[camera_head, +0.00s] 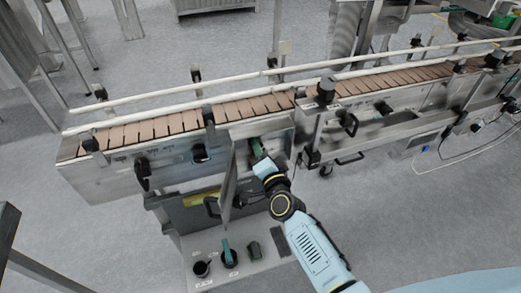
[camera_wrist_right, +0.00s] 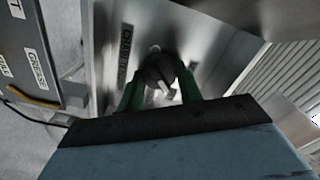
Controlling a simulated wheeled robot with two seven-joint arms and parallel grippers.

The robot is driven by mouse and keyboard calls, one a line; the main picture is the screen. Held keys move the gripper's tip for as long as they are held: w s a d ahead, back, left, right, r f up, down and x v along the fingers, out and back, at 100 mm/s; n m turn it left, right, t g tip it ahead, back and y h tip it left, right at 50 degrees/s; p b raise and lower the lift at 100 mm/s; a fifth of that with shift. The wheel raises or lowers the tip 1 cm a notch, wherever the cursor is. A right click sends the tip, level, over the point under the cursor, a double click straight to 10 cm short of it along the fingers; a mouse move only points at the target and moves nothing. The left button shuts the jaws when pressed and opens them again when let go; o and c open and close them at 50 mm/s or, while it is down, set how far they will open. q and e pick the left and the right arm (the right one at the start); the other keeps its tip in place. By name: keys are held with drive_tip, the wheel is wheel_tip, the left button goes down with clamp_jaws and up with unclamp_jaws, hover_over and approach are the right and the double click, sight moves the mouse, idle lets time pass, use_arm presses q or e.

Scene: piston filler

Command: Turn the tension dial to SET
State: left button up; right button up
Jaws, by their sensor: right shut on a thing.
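The tension dial (camera_wrist_right: 160,72) is a dark round knob with a pale bar across it, set on a metal panel inside the machine. A dark label (camera_wrist_right: 124,52) with partly readable letters is beside it. My right gripper (camera_wrist_right: 161,88) has its two green fingers closed on either side of the dial. In the head view my right gripper (camera_head: 258,150) reaches behind an open metal door into the conveyor's side; the dial is hidden there. I cannot read the dial's setting or a SET mark. My left gripper is not in view.
The open door (camera_head: 229,178) stands close to the left of my right wrist. The conveyor (camera_head: 170,125) with brown slats and white rails runs across behind.

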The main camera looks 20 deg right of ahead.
drive_tip(key=o, duration=1)
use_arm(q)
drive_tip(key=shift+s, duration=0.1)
use_arm(e)
drive_tip(key=shift+s, duration=0.1)
drive_tip(key=shift+s, duration=0.3)
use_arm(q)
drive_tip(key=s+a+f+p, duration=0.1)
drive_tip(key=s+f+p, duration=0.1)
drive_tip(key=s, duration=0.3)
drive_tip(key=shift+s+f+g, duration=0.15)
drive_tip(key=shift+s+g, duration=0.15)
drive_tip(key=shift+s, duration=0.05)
use_arm(e)
drive_tip(key=s, duration=1.2)
drive_tip(key=shift+s+d, duration=0.25)
drive_tip(key=shift+s, duration=0.05)
